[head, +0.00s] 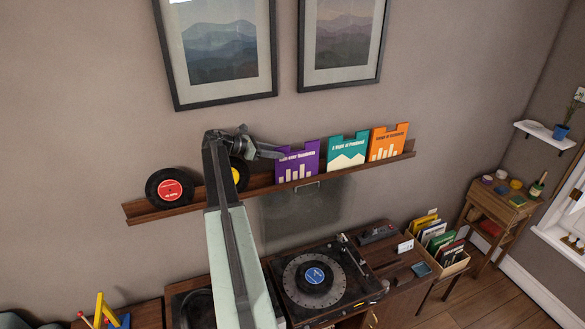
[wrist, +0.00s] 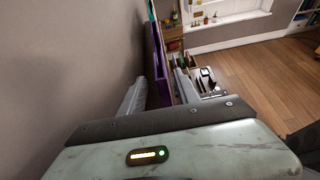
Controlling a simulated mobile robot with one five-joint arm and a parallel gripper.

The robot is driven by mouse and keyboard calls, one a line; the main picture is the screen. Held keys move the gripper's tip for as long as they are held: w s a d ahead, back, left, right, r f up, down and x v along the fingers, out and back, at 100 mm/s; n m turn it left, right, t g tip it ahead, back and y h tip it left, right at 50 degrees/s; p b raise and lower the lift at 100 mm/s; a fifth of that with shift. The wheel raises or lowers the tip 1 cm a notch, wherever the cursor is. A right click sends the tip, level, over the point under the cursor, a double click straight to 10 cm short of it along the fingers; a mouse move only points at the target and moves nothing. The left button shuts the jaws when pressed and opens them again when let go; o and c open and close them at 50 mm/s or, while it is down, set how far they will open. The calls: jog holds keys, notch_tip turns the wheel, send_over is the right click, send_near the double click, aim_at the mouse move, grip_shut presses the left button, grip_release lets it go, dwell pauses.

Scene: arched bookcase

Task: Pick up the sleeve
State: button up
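Three record sleeves stand on the wooden wall ledge: a purple sleeve (head: 297,163), a teal sleeve (head: 347,152) and an orange sleeve (head: 387,143). My gripper (head: 276,153) is at the left edge of the purple sleeve, above the ledge. In the wrist view my gripper (wrist: 160,88) is open, with one finger on each side. The purple sleeve (wrist: 159,72) shows edge-on ahead, in line with the gap between the fingers. I cannot tell whether either finger touches it.
The ledge (head: 160,214) also carries a red-label record (head: 170,188) and a yellow-label record (head: 239,174), partly hidden by my arm. Below are a turntable (head: 318,280) and a crate of sleeves (head: 448,268). The wall is close behind the ledge; framed pictures (head: 222,50) hang above.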

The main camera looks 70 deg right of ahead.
aim_at(297, 163)
jog(key=b+x, duration=0.1)
jog(key=x, duration=0.3)
jog(key=shift+s+d+f, duration=0.15)
jog(key=shift+s, duration=0.1)
grip_shut()
dwell(1.0)
